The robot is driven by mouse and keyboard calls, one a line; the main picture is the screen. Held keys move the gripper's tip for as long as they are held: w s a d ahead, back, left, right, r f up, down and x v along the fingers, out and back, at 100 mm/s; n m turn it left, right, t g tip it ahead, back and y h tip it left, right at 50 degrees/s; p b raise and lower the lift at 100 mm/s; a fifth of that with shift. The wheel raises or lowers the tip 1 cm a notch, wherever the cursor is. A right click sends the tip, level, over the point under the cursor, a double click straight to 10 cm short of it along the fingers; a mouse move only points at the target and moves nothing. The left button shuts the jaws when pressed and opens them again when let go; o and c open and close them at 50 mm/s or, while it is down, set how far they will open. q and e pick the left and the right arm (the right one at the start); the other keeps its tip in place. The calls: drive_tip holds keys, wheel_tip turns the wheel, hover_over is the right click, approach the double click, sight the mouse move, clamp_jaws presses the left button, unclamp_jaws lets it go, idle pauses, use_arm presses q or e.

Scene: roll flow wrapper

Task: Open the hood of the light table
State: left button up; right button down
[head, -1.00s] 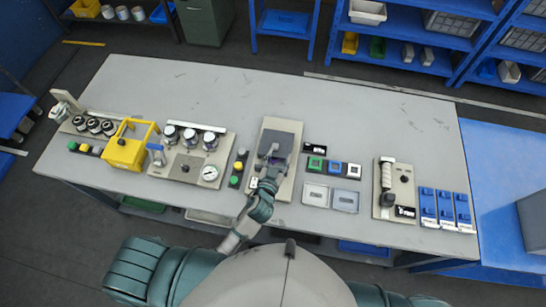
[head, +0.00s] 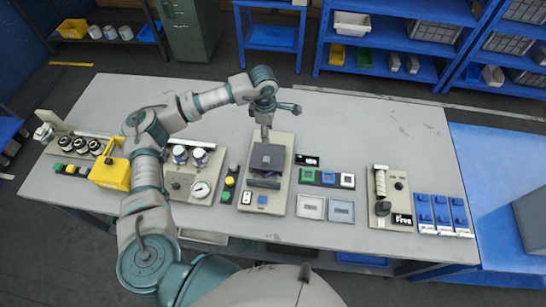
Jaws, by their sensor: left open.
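The light table is the beige unit (head: 284,205) in the middle of the bench, with a dark grey hood (head: 268,155) on it. A darker strip shows under the hood's front edge, and I cannot tell how far the hood is raised. My left arm arches over the bench from the left. My left gripper (head: 264,133) is open and points down at the hood's back edge. It is small here, and I cannot tell if it touches the hood. My right gripper is out of view.
A blue button (head: 262,199) and a white switch (head: 247,197) sit at the light table's front. A yellow box (head: 110,174) and a gauge panel (head: 201,190) stand left. Square buttons (head: 328,178) and two grey trays (head: 341,211) lie right. The bench behind is clear.

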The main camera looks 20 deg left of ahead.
use_arm(q)
drive_tip(key=a, duration=0.1)
drive_tip(key=p, duration=0.2)
approach(266, 158)
drive_tip(key=f, duration=0.9)
drive_tip(key=shift+d, duration=0.2)
clamp_jaws()
